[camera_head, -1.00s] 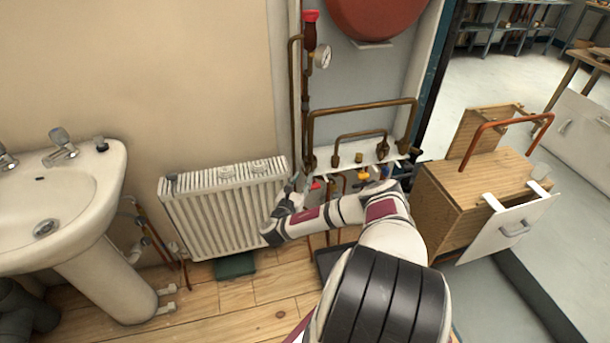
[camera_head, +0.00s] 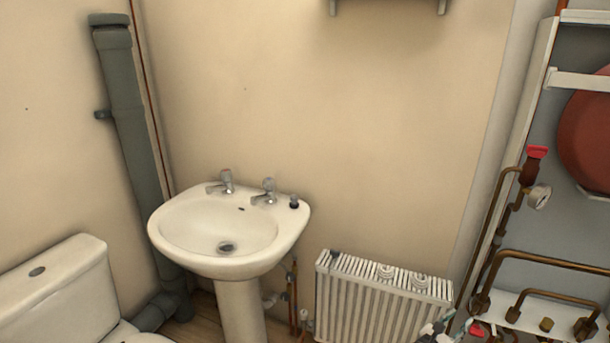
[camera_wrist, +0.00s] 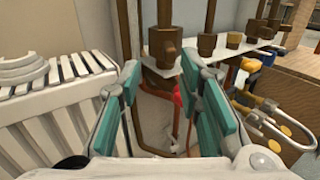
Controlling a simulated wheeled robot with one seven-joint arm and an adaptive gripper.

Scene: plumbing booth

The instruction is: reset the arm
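My gripper (camera_wrist: 165,95) shows in the wrist view with its two teal-padded fingers apart and nothing held between them. Behind the gap are copper pipes and a red part (camera_wrist: 177,94). The white radiator (camera_wrist: 60,115) is close on the left of the fingers. In the head view only a small part of my gripper (camera_head: 436,328) shows at the bottom edge, beside the right end of the radiator (camera_head: 380,300). The rest of my arm is out of the head view.
A white sink (camera_head: 220,225) on a pedestal and a toilet (camera_head: 60,290) stand at left. Copper pipes (camera_head: 550,258), a gauge (camera_head: 538,196) and a red vessel (camera_head: 588,130) are at right. In the wrist view, a yellow-handled valve (camera_wrist: 250,66) is right of the fingers.

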